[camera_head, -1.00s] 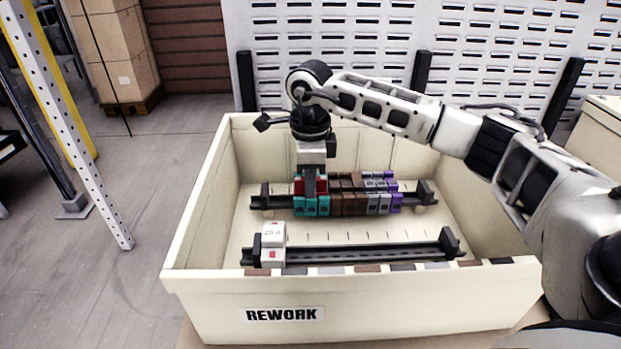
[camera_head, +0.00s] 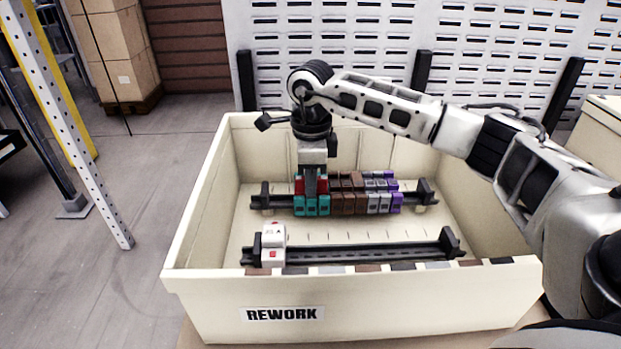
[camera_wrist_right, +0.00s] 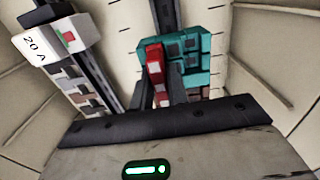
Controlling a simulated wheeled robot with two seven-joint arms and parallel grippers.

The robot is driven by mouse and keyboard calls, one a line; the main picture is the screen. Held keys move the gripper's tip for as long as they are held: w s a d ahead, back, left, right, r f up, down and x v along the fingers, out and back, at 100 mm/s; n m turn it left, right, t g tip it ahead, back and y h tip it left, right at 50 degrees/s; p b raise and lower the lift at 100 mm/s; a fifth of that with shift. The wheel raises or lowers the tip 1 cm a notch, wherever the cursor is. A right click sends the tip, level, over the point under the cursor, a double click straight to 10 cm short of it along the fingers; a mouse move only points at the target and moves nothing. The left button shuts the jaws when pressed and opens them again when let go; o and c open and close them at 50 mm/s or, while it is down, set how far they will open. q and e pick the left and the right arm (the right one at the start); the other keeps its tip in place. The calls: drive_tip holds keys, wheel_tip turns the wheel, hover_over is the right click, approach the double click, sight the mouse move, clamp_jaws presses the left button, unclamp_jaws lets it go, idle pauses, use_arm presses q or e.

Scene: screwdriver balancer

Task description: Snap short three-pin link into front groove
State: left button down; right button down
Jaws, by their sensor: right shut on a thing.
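My right gripper (camera_head: 310,188) points down over the rear rail and is shut on a short red link (camera_wrist_right: 154,66). The link also shows in the head view (camera_head: 299,186), at the teal terminal blocks (camera_head: 311,207) on the left of the row. In the right wrist view the link lies against the edge of the teal blocks (camera_wrist_right: 190,48), between the dark fingers (camera_wrist_right: 161,92). Its pins and the groove under it are hidden, so I cannot tell whether it is seated. My left gripper is out of view.
Brown blocks (camera_head: 349,204), grey and purple blocks (camera_head: 396,202) follow to the right on the rear rail. A front rail (camera_head: 370,253) carries a white breaker (camera_head: 273,240) at its left end. The cream REWORK crate (camera_head: 400,300) has tall walls all around.

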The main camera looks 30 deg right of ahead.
drive_tip(key=shift+s+d+f, duration=0.1)
drive_tip(key=shift+s+f, duration=0.1)
drive_tip(key=shift+f, duration=0.35)
drive_tip(key=shift+s+d+f, duration=0.1)
drive_tip(key=shift+s+f, duration=0.05)
drive_tip(key=shift+f, duration=0.35)
drive_tip(key=c, duration=1.4)
unclamp_jaws()
drive_tip(key=shift+c, duration=0.2)
drive_tip(key=shift+r, duration=0.3)
drive_tip(key=shift+o, duration=0.7)
wheel_tip(320, 180, up, 16)
drive_tip(key=shift+w+a+r+p, duration=0.15)
drive_tip(key=shift+w+r+p, duration=0.1)
drive_tip(key=shift+p, duration=0.05)
drive_tip(key=shift+r, duration=0.5)
